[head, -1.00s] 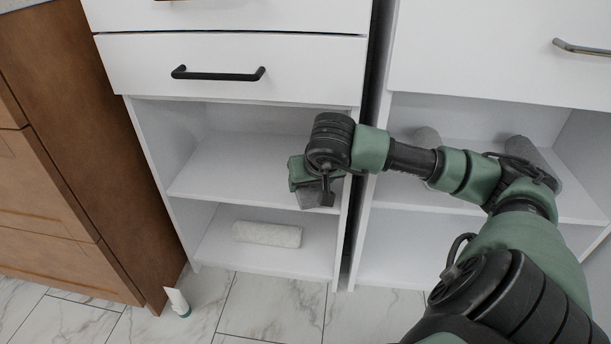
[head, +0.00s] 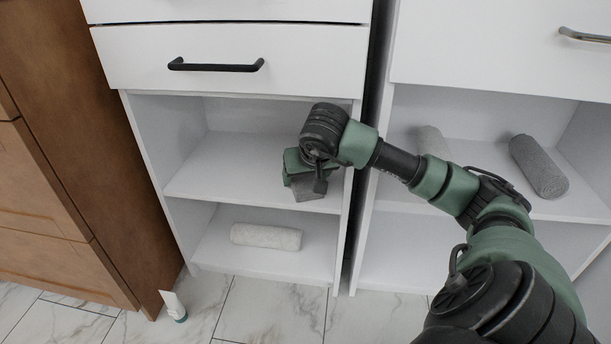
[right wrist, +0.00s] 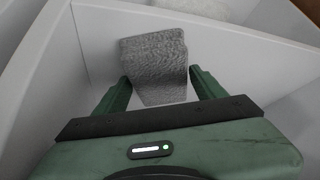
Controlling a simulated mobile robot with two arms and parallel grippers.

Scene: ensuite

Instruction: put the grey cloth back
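The grey cloth (head: 308,190) is a small textured grey piece just below my right gripper (head: 304,180), at the front of the left cabinet's open middle bay. In the right wrist view the cloth (right wrist: 155,62) lies between the two green fingers of my right gripper (right wrist: 160,82), with a finger against each side. The gripper looks shut on it. The upper part of the cloth is partly hidden by the gripper in the head view. My left gripper is not in view.
The left cabinet's middle shelf (head: 225,175) is otherwise bare. A white roll (head: 266,236) lies on its bottom shelf. The right cabinet's shelf holds a dark grey roll (head: 538,165) and a lighter roll (head: 432,142). A white tube (head: 173,305) stands on the floor.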

